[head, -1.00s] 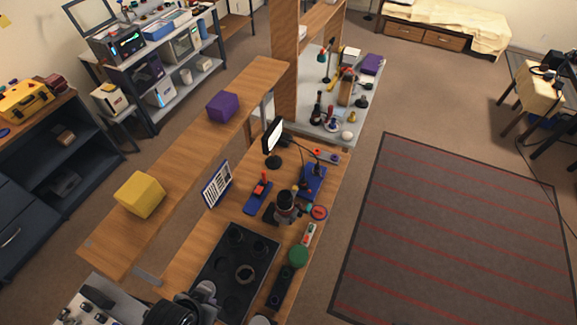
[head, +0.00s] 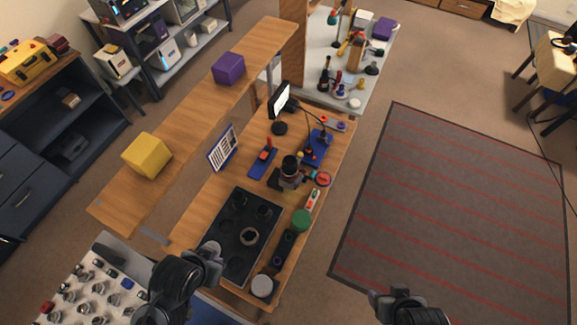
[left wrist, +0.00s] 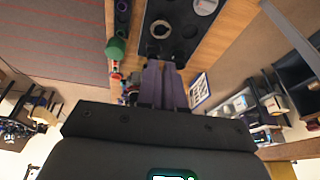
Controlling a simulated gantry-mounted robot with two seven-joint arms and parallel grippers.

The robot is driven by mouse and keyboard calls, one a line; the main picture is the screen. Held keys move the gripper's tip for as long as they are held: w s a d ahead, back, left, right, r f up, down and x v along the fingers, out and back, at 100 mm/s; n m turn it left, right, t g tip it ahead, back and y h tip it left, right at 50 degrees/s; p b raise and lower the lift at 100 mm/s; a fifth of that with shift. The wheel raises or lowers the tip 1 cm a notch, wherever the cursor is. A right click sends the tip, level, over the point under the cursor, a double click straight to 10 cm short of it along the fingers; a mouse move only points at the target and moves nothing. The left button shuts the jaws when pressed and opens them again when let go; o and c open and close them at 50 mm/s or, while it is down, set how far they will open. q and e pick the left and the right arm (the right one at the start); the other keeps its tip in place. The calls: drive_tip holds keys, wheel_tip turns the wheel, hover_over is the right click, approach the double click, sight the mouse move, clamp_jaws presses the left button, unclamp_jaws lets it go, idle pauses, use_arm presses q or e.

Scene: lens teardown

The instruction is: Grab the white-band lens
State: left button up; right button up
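A dark upright lens (head: 289,166) stands on the bench beside the black tray; a paler part shows below its dark top. At this size I cannot confirm a white band. The black tray (head: 222,262) holds several dark round parts, including a ring (head: 249,236); the ring also shows in the left wrist view (left wrist: 160,29). My left gripper (head: 212,250) is over the tray's near left edge, apart from the upright lens. Its fingers (left wrist: 162,68) look close together, with nothing seen between them. My right gripper (head: 374,296) is over the floor at the lower right; its fingers are unclear.
A raised wooden shelf with a yellow box (head: 147,155) and a purple box (head: 229,68) runs along the bench's left side. A monitor (head: 279,102), green round item (head: 302,220) and white round item (head: 262,286) stand on the bench. Open floor with a rug lies right.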

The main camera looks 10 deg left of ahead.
use_arm(q)
drive_tip(key=o, duration=1.5)
drive_tip(key=shift+c, duration=0.2)
